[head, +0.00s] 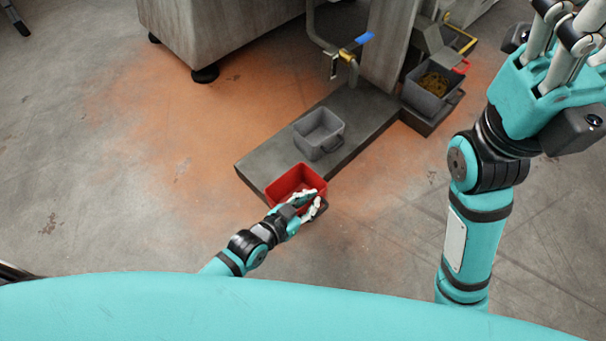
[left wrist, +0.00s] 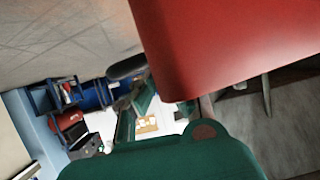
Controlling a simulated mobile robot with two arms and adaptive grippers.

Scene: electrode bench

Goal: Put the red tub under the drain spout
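The red tub (head: 283,184) is at the near end of the dark plinth, its open top facing up. Whether it rests there or is held just above cannot be told. My left gripper (head: 308,203) is at its near right side, fingers against or around that side; the grip itself is hidden. The tub's red wall (left wrist: 235,45) fills the upper right of the left wrist view. The drain spout (head: 352,68), a brass valve with a blue lever, hangs over the plinth beyond. A grey tub (head: 310,145) stands on the plinth between red tub and spout. My right gripper (head: 568,22) is raised, fingers spread, seemingly empty.
The plinth (head: 262,165) runs back toward a grey column. A grey bin (head: 424,100) with brownish contents and a red handle stands at its right. A large grey cabinet (head: 215,35) on feet is behind. The floor at left and right front is clear.

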